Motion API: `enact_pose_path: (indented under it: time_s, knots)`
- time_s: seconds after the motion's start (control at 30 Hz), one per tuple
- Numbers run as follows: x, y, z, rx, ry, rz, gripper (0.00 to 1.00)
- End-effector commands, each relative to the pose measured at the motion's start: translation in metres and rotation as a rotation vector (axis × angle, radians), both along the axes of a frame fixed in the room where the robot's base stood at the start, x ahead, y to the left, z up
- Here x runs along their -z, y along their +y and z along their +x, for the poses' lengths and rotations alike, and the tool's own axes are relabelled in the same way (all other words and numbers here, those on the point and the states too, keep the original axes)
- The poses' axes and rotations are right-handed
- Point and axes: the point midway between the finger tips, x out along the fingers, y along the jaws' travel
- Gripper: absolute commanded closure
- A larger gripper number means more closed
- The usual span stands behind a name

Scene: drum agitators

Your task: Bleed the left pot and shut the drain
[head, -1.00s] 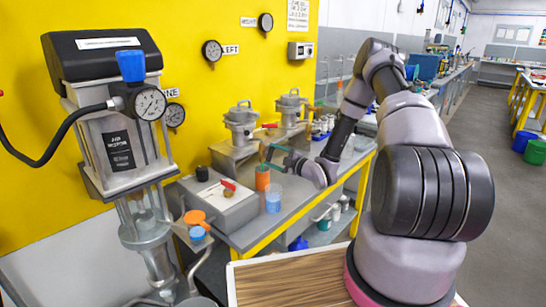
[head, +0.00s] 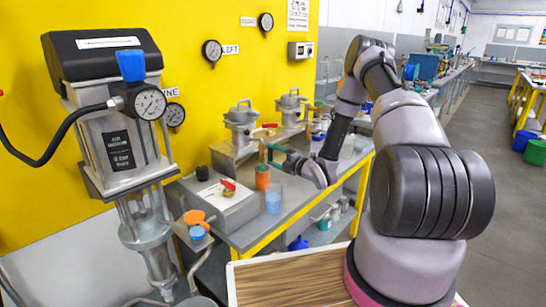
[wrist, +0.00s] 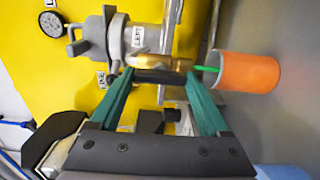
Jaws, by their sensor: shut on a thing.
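The left pot (head: 240,122) is a grey metal pot with a clamped lid on the bench. In the wrist view the pot (wrist: 97,40) lies sideways, with a LEFT tag beside it. A brass drain fitting (wrist: 155,61) runs from it towards an orange cup (wrist: 248,72). A green strand (wrist: 207,69) spans from the fitting's end into the cup; I cannot tell if it is liquid. My gripper (wrist: 157,76) has its teal fingers on both ends of a dark bar (wrist: 158,77) at the fitting. The head view shows my gripper (head: 272,156) above the orange cup (head: 262,181).
A second pot (head: 290,108) stands to the right, with a red lever (head: 270,125) between the pots. A blue cup (head: 273,201) and a grey box with a red-handled valve (head: 228,184) stand nearby. Wall gauges, including the LEFT gauge (head: 212,50), hang behind.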

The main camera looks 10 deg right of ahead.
Motion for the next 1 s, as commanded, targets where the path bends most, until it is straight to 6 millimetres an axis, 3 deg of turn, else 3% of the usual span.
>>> enact_pose_path:
  time_s: [0.3, 0.33, 0.37, 0.73, 1.0]
  knots:
    - [0.002, -0.002, -0.001, 0.003, 0.003, -0.003, 0.76]
    - [0.002, -0.002, -0.001, 0.003, 0.003, -0.003, 0.12]
    - [0.002, -0.002, -0.001, 0.003, 0.003, -0.003, 0.01]
    - [0.001, -0.006, -0.007, 0.002, 0.002, -0.001, 0.0]
    - [0.001, -0.037, -0.048, 0.005, 0.004, -0.001, 0.0]
